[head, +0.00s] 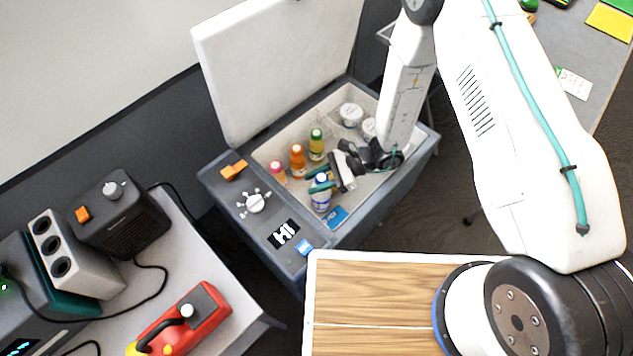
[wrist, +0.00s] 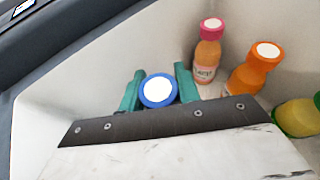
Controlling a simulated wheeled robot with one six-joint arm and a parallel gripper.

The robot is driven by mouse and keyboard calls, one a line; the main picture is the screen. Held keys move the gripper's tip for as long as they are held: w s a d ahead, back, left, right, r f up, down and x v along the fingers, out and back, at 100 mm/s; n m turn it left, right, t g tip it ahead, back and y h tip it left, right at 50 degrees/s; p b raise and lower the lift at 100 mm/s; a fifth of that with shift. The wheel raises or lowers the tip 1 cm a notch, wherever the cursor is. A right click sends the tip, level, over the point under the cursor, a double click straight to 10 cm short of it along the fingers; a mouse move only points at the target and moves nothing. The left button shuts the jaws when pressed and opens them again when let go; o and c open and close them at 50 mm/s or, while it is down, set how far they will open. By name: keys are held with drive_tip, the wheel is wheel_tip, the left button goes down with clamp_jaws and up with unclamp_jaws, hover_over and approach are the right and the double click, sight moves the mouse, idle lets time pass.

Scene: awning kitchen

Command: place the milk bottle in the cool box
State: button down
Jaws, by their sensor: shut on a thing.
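The milk bottle (head: 321,195) is white with a blue cap and a blue label, and stands about upright inside the open cool box (head: 218,182), near its front wall. My gripper (head: 322,183) reaches down into the box and is shut on the bottle near its cap. In the wrist view the blue-ringed cap of the milk bottle (wrist: 158,90) sits between the two green fingers of my gripper (wrist: 160,88). The bottle's lower part is hidden in the wrist view. I cannot tell whether its base touches the box floor.
A pink-capped bottle (head: 278,171), an orange bottle (head: 298,159) and a yellow bottle with a green cap (head: 316,145) stand along the box's left side. White tubs (head: 351,114) are at the back. A blue packet (head: 336,216) lies near the front. The lid (head: 277,62) is open.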

drive_tip(key=shift+f, duration=0.5)
drive_tip(key=c, duration=1)
unclamp_jaws()
drive_tip(key=shift+f, duration=0.15)
